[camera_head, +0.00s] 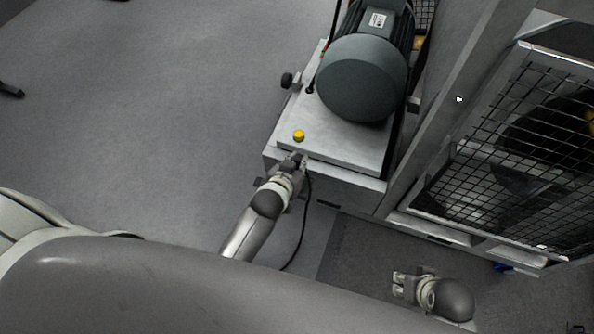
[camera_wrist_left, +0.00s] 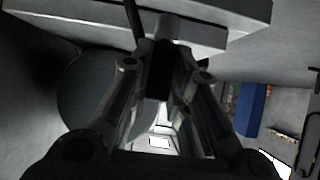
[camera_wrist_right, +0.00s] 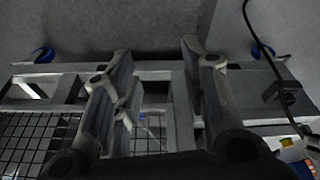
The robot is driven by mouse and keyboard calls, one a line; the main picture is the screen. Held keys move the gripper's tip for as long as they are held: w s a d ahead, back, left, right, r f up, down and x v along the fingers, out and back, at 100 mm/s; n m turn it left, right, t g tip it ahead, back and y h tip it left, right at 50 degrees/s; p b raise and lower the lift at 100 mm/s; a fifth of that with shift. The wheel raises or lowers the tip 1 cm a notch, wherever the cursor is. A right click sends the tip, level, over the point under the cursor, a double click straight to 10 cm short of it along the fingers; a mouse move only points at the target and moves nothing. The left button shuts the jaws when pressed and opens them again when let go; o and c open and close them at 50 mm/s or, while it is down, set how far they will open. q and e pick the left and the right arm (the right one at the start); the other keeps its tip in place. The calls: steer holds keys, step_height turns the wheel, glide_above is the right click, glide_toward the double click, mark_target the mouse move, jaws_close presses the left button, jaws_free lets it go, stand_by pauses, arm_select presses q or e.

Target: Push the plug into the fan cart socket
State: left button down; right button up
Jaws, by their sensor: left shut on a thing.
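My left gripper (camera_head: 297,158) is at the near side of the fan cart (camera_head: 340,148), just below its top plate. It is shut on the dark plug (camera_wrist_left: 160,70), which shows between the fingers in the left wrist view. The plug's far end meets or nearly meets a grey block (camera_wrist_left: 166,26) at the cart's edge; I cannot tell whether it is in the socket. The socket itself is hidden. A black cable (camera_head: 306,215) hangs from the gripper down to the floor. My right gripper (camera_head: 398,284) is open and empty, right of the cart's near end.
A big dark motor (camera_head: 362,78) sits on the cart, with a yellow button (camera_head: 299,135) and a black knob (camera_head: 287,80) nearby. A metal frame with a wire mesh guard (camera_head: 505,150) stands at the right. The floor left of the cart is clear.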

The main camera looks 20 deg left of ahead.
arm_select(q)
steer(key=shift+f+b, duration=1.05)
steer(key=shift+f, duration=0.15)
steer(key=shift+f+b, duration=0.5)
steer(key=shift+b, duration=0.1)
arm_select(e)
steer(key=v, duration=0.7)
arm_select(q)
steer(key=shift+f+b, duration=1)
steer(key=shift+b, duration=0.15)
steer(key=shift+f, duration=0.2)
arm_select(e)
steer(key=w+a+r+t+y, duration=0.1)
steer(key=w+a+r+t, duration=0.1)
steer(key=w+t, duration=0.3)
steer(key=shift+w+a+r+t, duration=0.25)
steer(key=shift+w+a+t, duration=0.15)
steer(key=shift+w, duration=1.95)
steer(key=shift+s+d+f, duration=0.1)
steer(key=shift+s+f, duration=0.05)
steer(key=shift+s, duration=0.1)
steer(key=shift+s+d+f+g, duration=0.2)
steer(key=shift+s+f+g, duration=0.2)
steer(key=shift+s, duration=0.2)
steer(key=shift+s+d+f+g, duration=0.3)
steer(key=shift+s+g, duration=0.1)
steer(key=shift+s, duration=0.25)
steer(key=shift+s, duration=0.1)
